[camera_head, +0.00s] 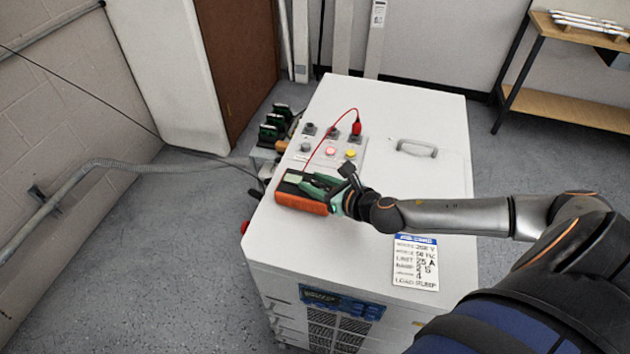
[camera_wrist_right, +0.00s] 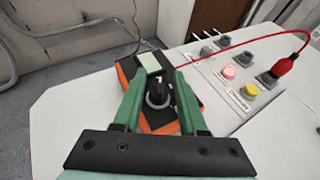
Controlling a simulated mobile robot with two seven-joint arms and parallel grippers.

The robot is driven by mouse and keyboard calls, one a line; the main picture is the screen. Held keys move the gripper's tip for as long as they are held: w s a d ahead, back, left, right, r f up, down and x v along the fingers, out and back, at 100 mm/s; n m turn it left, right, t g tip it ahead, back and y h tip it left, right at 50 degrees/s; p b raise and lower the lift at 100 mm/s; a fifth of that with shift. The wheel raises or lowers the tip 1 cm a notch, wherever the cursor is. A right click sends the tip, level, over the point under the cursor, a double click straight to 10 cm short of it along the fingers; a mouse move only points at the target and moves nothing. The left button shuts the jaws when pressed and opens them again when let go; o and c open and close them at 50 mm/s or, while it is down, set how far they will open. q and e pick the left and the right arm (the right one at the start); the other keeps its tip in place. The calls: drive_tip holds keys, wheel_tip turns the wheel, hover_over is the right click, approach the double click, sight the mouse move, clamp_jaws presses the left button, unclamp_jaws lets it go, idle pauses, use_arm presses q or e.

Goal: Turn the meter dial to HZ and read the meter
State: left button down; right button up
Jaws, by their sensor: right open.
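The orange and black meter (camera_head: 300,203) lies on the white cabinet top near its left edge. It also shows in the right wrist view (camera_wrist_right: 172,127), with a pale, blank-looking screen (camera_wrist_right: 150,63) and a dark round dial (camera_wrist_right: 158,95). My right gripper (camera_head: 318,186) is over the meter. In the right wrist view its two green fingers (camera_wrist_right: 156,85) stand apart on either side of the dial; I cannot tell whether they touch it. The dial's markings are too small to read. A red lead (camera_head: 330,132) runs from the meter to a red plug (camera_head: 356,128). My left gripper is not in view.
The white cabinet (camera_head: 440,130) carries a panel with a red button (camera_head: 330,151), a yellow button (camera_head: 351,154) and dark sockets. A handle (camera_head: 416,148) and a printed label (camera_head: 415,262) are on its top. A wooden shelf (camera_head: 570,108) stands at the right.

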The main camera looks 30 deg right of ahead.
clamp_jaws()
idle(0.4)
